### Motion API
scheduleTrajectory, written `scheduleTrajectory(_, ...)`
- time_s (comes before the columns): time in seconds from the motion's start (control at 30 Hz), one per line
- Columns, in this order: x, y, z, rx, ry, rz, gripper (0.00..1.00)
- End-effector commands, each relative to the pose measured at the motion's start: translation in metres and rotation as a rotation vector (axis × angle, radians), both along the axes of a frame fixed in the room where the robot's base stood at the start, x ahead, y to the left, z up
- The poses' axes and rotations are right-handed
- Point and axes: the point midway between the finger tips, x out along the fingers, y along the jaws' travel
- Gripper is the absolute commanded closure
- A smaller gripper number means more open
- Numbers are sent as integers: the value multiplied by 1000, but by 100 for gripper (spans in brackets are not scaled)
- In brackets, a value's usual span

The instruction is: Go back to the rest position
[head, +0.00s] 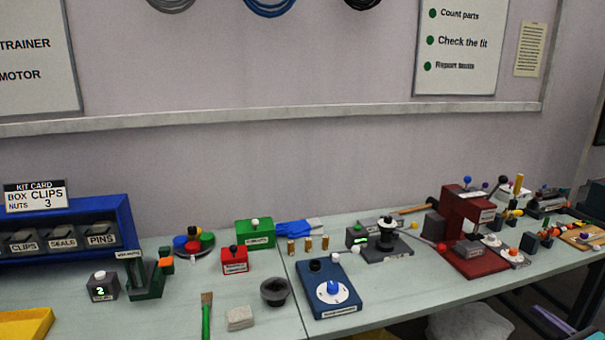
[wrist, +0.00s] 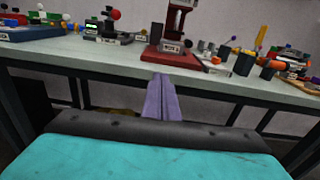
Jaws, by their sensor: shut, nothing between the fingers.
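My gripper (wrist: 162,96) shows in the wrist view as two purple fingers, shut against each other with nothing between them. It points toward the front edge of the workbench (wrist: 85,58) and appears apart from everything on it. The red press-like stand (wrist: 176,28) stands on the bench beyond the fingertips.
The long bench (head: 150,315) holds a blue dial box (head: 325,305), a black bowl (head: 275,291), a brush (head: 206,315), a blue bin rack (head: 125,222) and the red stand (head: 470,262). A yellow tray (head: 25,325) lies at left. The bench's front strip is partly clear.

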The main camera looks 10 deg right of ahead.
Motion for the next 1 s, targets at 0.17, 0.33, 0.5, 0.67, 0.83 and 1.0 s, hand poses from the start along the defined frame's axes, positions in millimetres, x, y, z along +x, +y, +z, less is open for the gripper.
scheduleTrajectory(0.17,14,21,-16,-27,31,34,100)
scheduleTrajectory(0.33,30,47,-36,-63,68,78,100)
scheduleTrajectory(0.5,49,86,-65,-118,120,147,100)
scheduleTrajectory(0.67,72,145,-105,-201,190,256,100)
scheduleTrajectory(0.83,87,215,-152,-310,261,396,100)
scheduleTrajectory(1.0,92,285,-196,-424,321,549,100)
